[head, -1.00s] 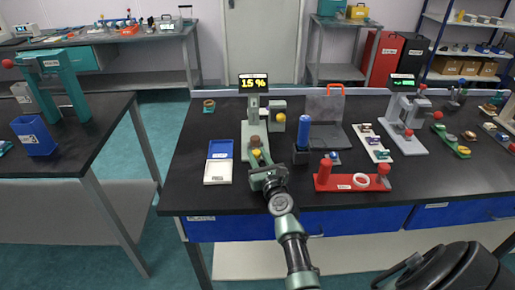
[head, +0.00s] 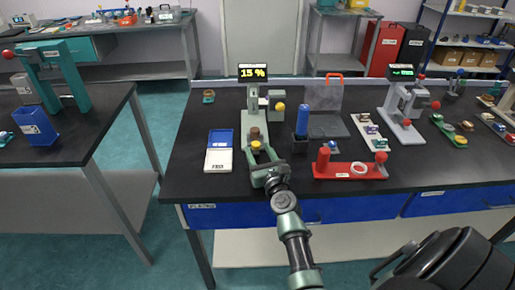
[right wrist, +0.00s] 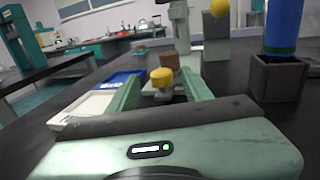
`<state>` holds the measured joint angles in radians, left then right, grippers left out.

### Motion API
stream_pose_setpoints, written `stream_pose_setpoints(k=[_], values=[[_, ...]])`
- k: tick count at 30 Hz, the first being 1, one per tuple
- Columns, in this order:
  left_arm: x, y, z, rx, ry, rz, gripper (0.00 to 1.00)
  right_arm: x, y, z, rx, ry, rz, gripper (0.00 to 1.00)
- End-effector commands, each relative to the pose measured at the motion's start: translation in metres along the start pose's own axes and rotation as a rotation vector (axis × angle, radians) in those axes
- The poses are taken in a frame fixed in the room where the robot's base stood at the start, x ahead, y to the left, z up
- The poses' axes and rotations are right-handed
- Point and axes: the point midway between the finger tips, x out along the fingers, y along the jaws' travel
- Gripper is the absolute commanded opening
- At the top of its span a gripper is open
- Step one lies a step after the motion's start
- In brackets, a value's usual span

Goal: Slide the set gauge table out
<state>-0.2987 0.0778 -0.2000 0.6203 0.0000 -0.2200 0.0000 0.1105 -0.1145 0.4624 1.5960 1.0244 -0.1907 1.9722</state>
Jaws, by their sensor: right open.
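The set gauge (head: 252,103) stands on the bench with a display (head: 253,72) reading 15 %. At its front are a brown cylinder (head: 254,132) and, nearer me, a yellow knob (head: 255,145). In the right wrist view the yellow knob (right wrist: 162,77) shows in front of the brown piece (right wrist: 169,60). My right gripper (head: 262,156) is open, its fingers either side of the knob with visible gaps. The right wrist view shows the fingers (right wrist: 161,84) apart too. I cannot clearly make out the sliding table under the knob. My left gripper is not in view.
A blue and white scale (head: 219,150) lies left of the gauge. To the right are a dark holder with a blue cylinder (head: 302,121), a red stand (head: 349,171) and a tray of samples (head: 370,132). Bench space left of the scale is clear.

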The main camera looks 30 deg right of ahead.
Motion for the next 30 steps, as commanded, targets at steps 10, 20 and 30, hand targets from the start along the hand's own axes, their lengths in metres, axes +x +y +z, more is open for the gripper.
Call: stream_pose_setpoints(k=[10, 20, 30], values=[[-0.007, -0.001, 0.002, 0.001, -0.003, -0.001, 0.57, -0.055, 0.000, -0.001, -0.001, 0.002, 0.000, 0.50], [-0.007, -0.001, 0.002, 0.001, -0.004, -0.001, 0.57, -0.062, 0.001, 0.000, 0.000, 0.001, 0.000, 0.50], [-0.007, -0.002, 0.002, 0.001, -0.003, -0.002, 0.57, -0.061, 0.001, 0.000, 0.000, 0.001, 0.001, 0.50]])
